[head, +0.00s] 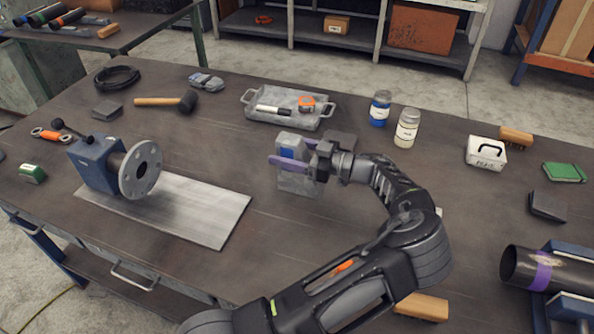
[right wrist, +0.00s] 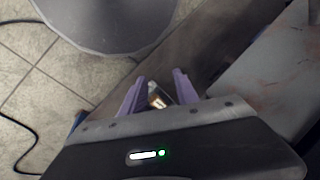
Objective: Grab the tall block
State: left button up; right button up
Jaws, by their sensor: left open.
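The tall block (head: 298,183) is light grey with a blue patch near its top and stands upright on the workbench, near the middle in the head view. My left gripper (head: 291,152) is at the block's upper part, with its purple fingers apart. One finger crosses in front of the block and the other is on its far side; contact is unclear. The gripper hides part of the block. In the right wrist view, my right gripper (right wrist: 154,92) has its purple fingers apart. A small blurred shiny object shows beyond them, with nothing clearly held.
A metal tray (head: 262,120) is behind the block, with a blue jar (head: 380,109) and a pale jar (head: 407,129) to its right. A flanged pipe (head: 140,171) in a blue mount stands left, by a bare metal plate (head: 205,212).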

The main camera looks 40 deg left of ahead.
dwell(0.4)
pick_arm(q)
grip_shut()
dwell(0.5)
jog(key=shift+r, duration=0.1)
